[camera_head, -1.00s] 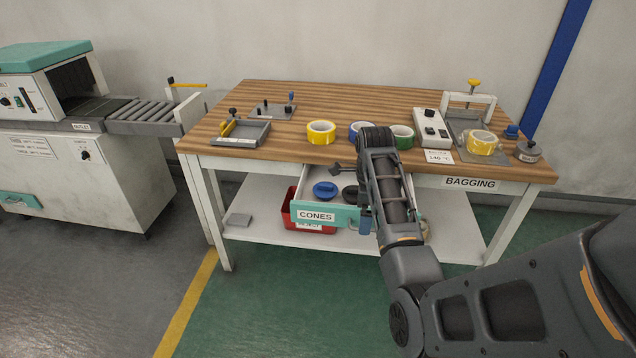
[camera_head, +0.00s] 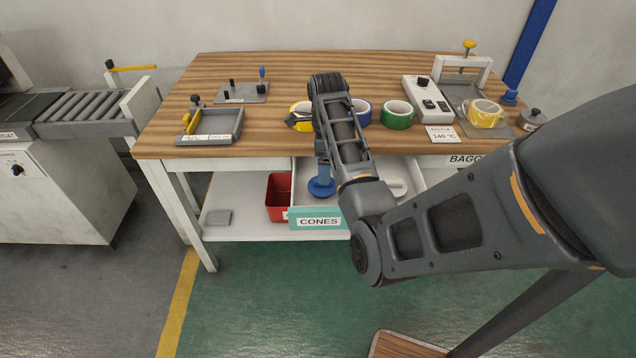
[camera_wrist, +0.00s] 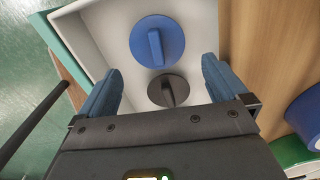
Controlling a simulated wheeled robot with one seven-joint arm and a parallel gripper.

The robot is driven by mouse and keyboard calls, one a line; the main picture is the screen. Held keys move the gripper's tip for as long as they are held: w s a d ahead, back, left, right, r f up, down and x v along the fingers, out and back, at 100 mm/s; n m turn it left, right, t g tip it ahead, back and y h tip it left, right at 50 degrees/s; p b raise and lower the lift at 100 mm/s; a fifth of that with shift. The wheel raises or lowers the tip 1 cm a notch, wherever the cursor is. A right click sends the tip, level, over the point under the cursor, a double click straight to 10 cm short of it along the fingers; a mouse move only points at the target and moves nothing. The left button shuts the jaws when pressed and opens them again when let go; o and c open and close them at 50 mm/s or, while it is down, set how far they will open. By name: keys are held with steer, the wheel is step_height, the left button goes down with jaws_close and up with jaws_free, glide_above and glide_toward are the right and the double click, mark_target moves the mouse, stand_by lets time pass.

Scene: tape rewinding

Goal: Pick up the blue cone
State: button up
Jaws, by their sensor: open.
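The blue cone (camera_wrist: 157,42) is a round blue disc with a raised blue grip, lying in the open drawer in the wrist view. It also shows in the head view (camera_head: 321,188), partly covered by my gripper. My gripper (camera_wrist: 162,67) is open and empty, its two blue fingers spread to either side above the drawer. The blue cone lies ahead of the fingertips in the wrist view, apart from them as far as I can tell. A dark cone (camera_wrist: 168,91) lies beside it, between the fingers in the picture.
The white drawer with a teal front labelled CONES (camera_head: 319,222) hangs open below the wooden table (camera_head: 300,70). A red bin (camera_head: 279,197) stands on the shelf beneath. A green tape roll (camera_head: 397,115) and other rolls lie on the tabletop. A white item (camera_head: 396,187) sits in the drawer.

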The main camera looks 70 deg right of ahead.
step_height(320, 180, down, 7)
steer(key=shift+a+r, duration=0.15)
steer(key=shift+c, duration=0.2)
steer(key=c, duration=0.7)
